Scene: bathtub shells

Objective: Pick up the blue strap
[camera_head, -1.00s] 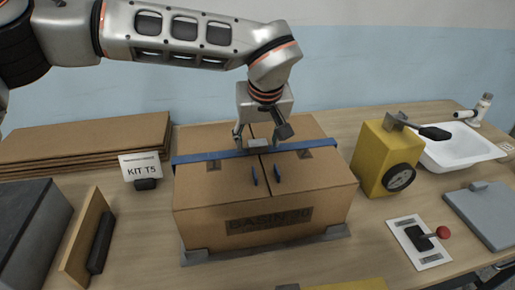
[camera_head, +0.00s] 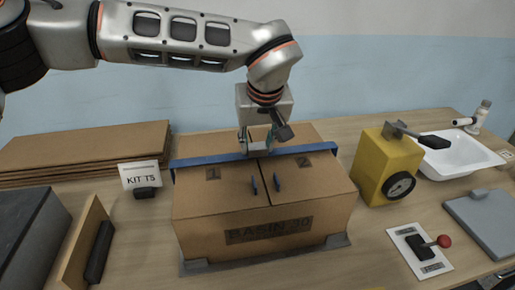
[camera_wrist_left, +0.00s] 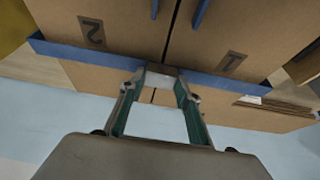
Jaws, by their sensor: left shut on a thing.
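The blue strap (camera_head: 205,160) spans the top of a cardboard box (camera_head: 265,208), with short ends bent down at both sides. My left gripper (camera_head: 257,145) is above the middle of the box, pointing down, shut on the strap at its silver buckle. In the left wrist view the gripper (camera_wrist_left: 160,78) has its two fingers on either side of the buckle, and the strap (camera_wrist_left: 92,56) runs out to both sides. The strap looks a little above the lid; the exact gap is hard to tell. My right gripper is not in view.
The box's flaps carry two small blue tabs (camera_head: 277,184). A yellow device (camera_head: 384,165) with a black-handled lever stands at right, near a white basin (camera_head: 460,155). A KIT T5 sign (camera_head: 140,175) and flat cardboard sheets (camera_head: 85,150) are at left. A red-knobbed switch (camera_head: 432,243) lies front right.

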